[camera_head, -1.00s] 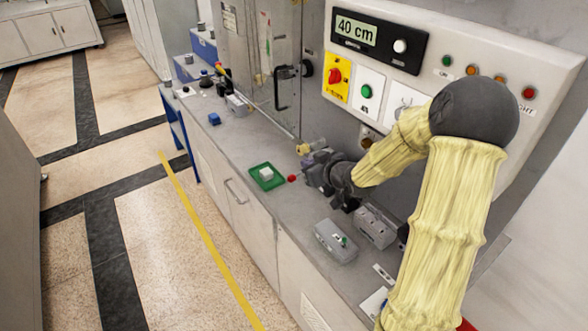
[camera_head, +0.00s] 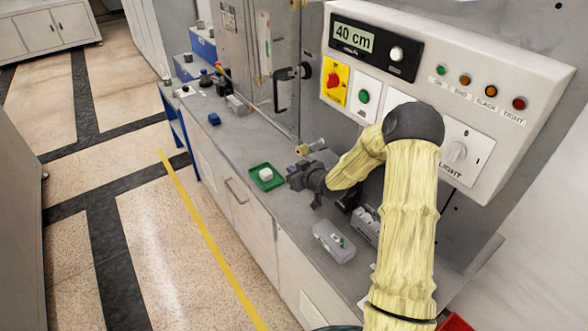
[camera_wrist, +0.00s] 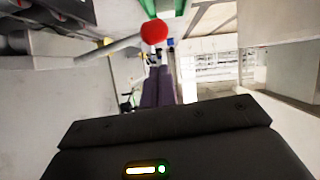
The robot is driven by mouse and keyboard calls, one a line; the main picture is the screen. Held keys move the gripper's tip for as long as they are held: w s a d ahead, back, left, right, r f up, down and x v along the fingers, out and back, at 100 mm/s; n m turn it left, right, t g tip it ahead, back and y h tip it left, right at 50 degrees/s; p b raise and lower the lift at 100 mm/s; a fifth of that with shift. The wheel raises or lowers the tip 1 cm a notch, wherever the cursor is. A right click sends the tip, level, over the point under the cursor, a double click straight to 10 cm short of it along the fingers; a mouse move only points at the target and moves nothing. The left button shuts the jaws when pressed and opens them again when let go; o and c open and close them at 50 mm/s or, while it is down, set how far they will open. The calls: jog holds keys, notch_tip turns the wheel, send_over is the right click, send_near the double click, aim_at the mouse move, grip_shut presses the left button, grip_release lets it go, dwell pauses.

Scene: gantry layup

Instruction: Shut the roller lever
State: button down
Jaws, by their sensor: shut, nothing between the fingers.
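The roller lever shows in the wrist view as a red ball knob (camera_wrist: 154,32) on a grey rod that runs off to the left. My gripper (camera_wrist: 157,74) is shut and empty, its dark fingers pointing at the knob from just below it in that picture. Whether the fingertips touch the knob I cannot tell. In the head view my gripper (camera_head: 294,180) is low over the bench, just right of a green tray, and the knob is hidden behind it.
The green tray (camera_head: 254,172) holds a white block (camera_head: 266,174). A brass-coloured fitting (camera_head: 310,147) lies behind my gripper.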

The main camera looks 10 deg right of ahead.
jog(key=shift+a+f, duration=0.1)
jog(key=shift+f, duration=0.1)
jog(key=shift+n+h, duration=0.3)
jog(key=shift+n, duration=0.2)
jog(key=f+b, duration=0.3)
jog(key=b, duration=0.2)
jog(key=f+b, duration=0.2)
jog(key=b, duration=0.1)
jog(key=shift+s+a+f, duration=0.15)
jog(key=shift+a+f, duration=0.15)
jog(key=s+r, duration=0.8)
jog(key=shift+s+d, duration=0.25)
jog(key=shift+d, duration=0.1)
dwell(0.3)
